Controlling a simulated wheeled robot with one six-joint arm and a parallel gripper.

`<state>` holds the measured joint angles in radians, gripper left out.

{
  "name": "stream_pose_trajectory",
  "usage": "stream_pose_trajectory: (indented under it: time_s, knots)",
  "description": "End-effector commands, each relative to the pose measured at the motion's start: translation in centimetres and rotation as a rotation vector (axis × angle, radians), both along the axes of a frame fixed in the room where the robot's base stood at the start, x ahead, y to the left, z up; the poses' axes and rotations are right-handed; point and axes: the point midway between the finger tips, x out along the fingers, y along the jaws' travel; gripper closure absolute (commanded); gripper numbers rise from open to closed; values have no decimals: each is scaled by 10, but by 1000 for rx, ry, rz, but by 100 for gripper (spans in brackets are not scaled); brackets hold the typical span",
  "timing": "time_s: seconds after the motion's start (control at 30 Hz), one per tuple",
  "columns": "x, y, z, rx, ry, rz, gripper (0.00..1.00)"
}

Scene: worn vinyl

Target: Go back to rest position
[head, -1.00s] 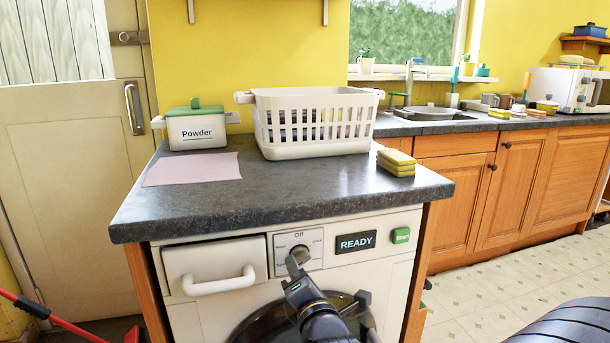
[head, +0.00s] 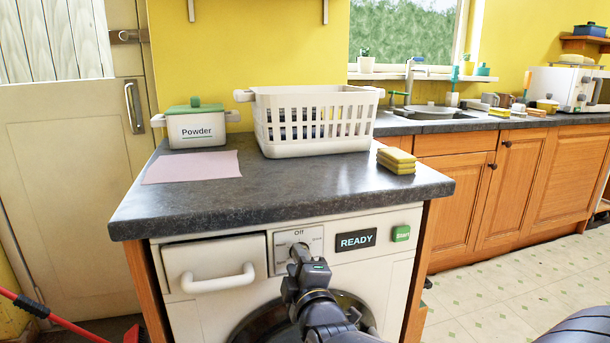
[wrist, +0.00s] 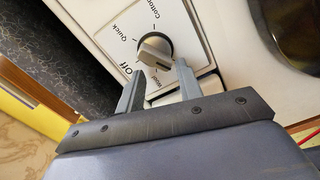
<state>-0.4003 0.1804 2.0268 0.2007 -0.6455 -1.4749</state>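My gripper (wrist: 158,92) is open in the wrist view, its two grey fingers apart with nothing held between them. The round grey program dial (wrist: 155,46) lies just beyond the fingertips; I cannot tell whether they touch it. Labels Off, Quick, Cotton and Wool surround the dial, and its exact setting is hard to read. In the head view my gripper (head: 299,262) is in front of the dial panel (head: 283,240) of the white washing machine (head: 385,267) and covers much of the dial. The machine's display (head: 356,240) reads READY.
The dark worktop (head: 290,198) above holds a powder box (head: 196,130), a pink cloth (head: 192,168), a white basket (head: 315,120) and yellow sponges (head: 396,160). The closed drawer's handle (head: 218,279) sticks out left of my gripper.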

Motion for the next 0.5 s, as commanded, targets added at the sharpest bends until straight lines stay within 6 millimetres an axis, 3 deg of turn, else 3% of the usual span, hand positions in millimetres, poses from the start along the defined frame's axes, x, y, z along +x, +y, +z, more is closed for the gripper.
stream_pose_trajectory:
  time_s: [0.5]
  knots:
    - [1, -3, 7, 386, 110, 0, 65]
